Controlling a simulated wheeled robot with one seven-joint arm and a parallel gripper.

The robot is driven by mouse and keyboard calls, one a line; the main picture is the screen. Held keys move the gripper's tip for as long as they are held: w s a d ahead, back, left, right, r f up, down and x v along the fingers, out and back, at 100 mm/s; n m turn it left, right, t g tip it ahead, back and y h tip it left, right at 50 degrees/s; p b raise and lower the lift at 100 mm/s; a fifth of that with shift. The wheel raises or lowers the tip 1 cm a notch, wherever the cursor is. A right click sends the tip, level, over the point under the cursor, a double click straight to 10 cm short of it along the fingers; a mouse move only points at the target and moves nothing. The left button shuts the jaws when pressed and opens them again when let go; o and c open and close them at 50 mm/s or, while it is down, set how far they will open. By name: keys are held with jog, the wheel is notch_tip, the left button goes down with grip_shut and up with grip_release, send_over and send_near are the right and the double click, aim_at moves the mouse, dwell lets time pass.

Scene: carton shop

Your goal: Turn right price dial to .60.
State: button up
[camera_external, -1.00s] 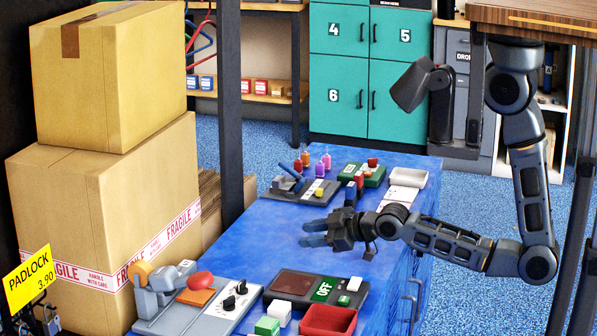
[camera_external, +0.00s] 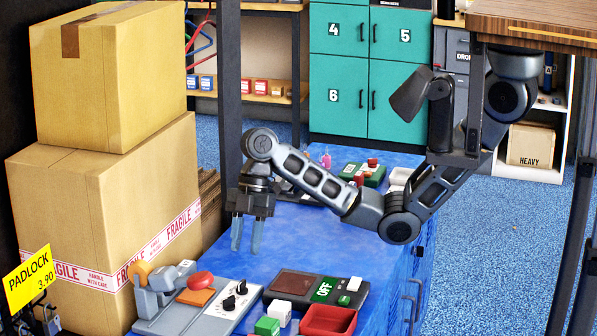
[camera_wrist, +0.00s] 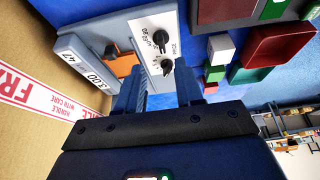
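Two black price dials sit on a pale panel (camera_external: 214,307) on the blue bench. In the external view, one dial (camera_external: 241,287) is farther back and the other dial (camera_external: 229,303) is nearer. In the wrist view the panel (camera_wrist: 142,28) carries an upper dial (camera_wrist: 161,37) and a lower dial (camera_wrist: 167,67), with the word PRICE beside them. The scale marks are too small to read surely. My gripper (camera_external: 247,245) is open and empty, pointing down above the bench behind the panel. In the wrist view its fingers (camera_wrist: 157,88) lie just below the lower dial, apart from it.
Left of the panel are a grey device (camera_external: 160,290), a red knob (camera_external: 201,280) and an orange pad (camera_external: 196,297). Stacked cartons (camera_external: 110,200) stand close left. The bench middle is clear.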

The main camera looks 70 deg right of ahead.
aim_at(242, 281)
jog(key=shift+b+x, duration=0.35)
jog(key=shift+x, duration=3.55)
jog(key=shift+s, duration=0.1)
jog(key=shift+c, duration=0.3)
grip_shut()
